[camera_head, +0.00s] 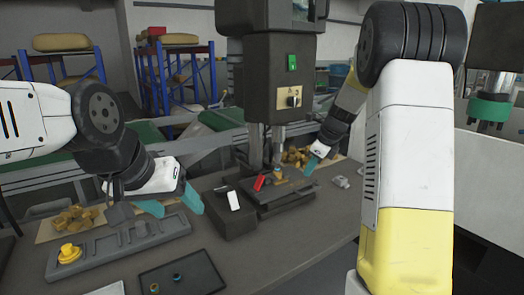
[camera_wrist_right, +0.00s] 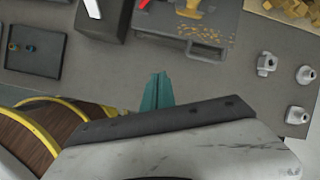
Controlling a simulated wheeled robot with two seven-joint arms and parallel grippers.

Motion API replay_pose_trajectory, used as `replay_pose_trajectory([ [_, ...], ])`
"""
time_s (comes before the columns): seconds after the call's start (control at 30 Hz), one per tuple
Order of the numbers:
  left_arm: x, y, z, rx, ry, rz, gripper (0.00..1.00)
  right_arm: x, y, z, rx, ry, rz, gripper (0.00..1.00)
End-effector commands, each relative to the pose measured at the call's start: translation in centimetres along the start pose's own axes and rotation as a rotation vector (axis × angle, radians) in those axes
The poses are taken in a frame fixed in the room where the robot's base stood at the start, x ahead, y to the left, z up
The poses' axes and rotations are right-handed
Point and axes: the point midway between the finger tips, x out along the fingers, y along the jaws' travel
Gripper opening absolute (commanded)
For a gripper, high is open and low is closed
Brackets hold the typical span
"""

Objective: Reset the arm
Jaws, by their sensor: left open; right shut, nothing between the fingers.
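My left gripper (camera_head: 172,205) is open and empty over the left part of the table, above the grey fixture tray (camera_head: 170,229). My right arm rises at the right and bends back down toward the machine. My right gripper (camera_head: 311,165) is near the right side of the machine base. Its teal fingers are together and empty, and they also show in the right wrist view (camera_wrist_right: 157,91). In that view they are over bare grey tabletop, apart from any object.
The dark machine (camera_head: 285,75) stands mid-table, with a black box (camera_head: 233,220) beside its base. A yellow part (camera_head: 68,254) sits on the fixture tray. A black tray (camera_head: 185,276) holds small rings. Metal fittings (camera_wrist_right: 266,64) lie at the right. Brass-coloured pieces (camera_head: 75,217) are heaped at the left.

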Motion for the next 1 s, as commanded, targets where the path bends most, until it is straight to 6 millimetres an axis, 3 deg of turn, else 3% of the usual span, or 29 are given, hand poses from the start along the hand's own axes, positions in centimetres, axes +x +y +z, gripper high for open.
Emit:
replay_pose_trajectory([
  [0.03,0.0,0.0,0.0,0.000,0.000,0.000,0.66,-2.5,1.7,0.1,-0.127,-0.026,-0.003,0.00],
  [0.2,0.0,0.0,0.0,0.000,0.000,0.000,0.66,-8.7,7.9,-0.2,-0.619,-0.069,-0.027,0.00],
  [0.4,0.0,0.0,0.0,0.000,0.000,0.000,0.66,-14.1,15.7,-2.1,-1.225,-0.062,-0.094,0.00],
  [0.5,0.0,0.0,0.0,0.000,0.000,0.000,0.66,-15.8,19.4,-3.6,-1.529,-0.024,-0.131,0.00],
  [0.7,0.0,0.0,0.0,0.000,0.000,0.000,0.66,-17.4,24.9,-6.6,-2.022,0.095,-0.174,0.00],
  [0.83,0.0,0.0,0.0,0.000,0.000,0.000,0.66,-17.5,26.6,-7.9,-2.195,0.155,-0.177,0.00],
  [1.0,0.0,0.0,0.0,0.000,0.000,0.000,0.66,-17.5,27.1,-8.3,-2.261,0.179,-0.174,0.00],
])
